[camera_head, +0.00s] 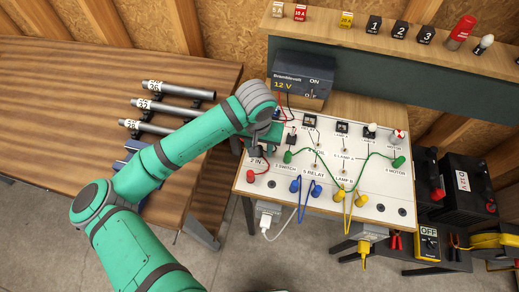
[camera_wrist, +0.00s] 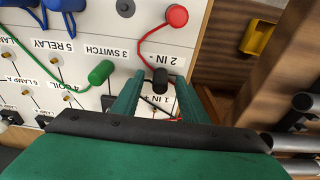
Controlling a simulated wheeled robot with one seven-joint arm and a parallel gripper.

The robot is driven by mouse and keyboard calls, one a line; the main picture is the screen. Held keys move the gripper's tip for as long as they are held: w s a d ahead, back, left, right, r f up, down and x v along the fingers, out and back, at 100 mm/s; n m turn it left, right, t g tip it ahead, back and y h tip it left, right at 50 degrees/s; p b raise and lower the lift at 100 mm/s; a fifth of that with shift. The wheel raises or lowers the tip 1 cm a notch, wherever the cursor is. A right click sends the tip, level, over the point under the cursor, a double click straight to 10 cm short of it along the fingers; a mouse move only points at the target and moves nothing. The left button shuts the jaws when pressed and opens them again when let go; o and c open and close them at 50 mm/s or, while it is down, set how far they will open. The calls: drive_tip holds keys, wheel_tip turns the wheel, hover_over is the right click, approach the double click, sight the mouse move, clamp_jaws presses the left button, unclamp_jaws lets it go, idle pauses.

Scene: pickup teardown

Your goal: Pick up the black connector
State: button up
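The black connector (camera_wrist: 160,79) is plugged in or standing on the white panel (camera_wrist: 112,12), beside the "2 IN -" label in the wrist view. A red lead curves from a red connector (camera_wrist: 177,15) to it. My gripper (camera_wrist: 158,84) is open, with one green finger on each side of the black connector and visible gaps between. In the head view my gripper (camera_head: 262,142) is over the panel's left part, and the black connector is mostly hidden there by the arm and gripper.
A green connector (camera_wrist: 101,72) stands just left of my left finger. Blue connectors (camera_head: 316,190) and yellow connectors (camera_head: 361,200) sit along the panel's front. A 12 V power box (camera_head: 301,75) stands behind. Metal tubes (camera_head: 165,109) lie on the wooden table at left.

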clamp_jaws()
drive_tip(key=shift+r, duration=0.5)
wheel_tip(320, 180, up, 2)
drive_tip(key=shift+r, duration=0.15)
drive_tip(key=s+r, duration=0.9)
drive_tip(key=s, duration=0.5)
drive_tip(key=shift+a+r, duration=0.4)
drive_tip(key=shift+a, duration=0.05)
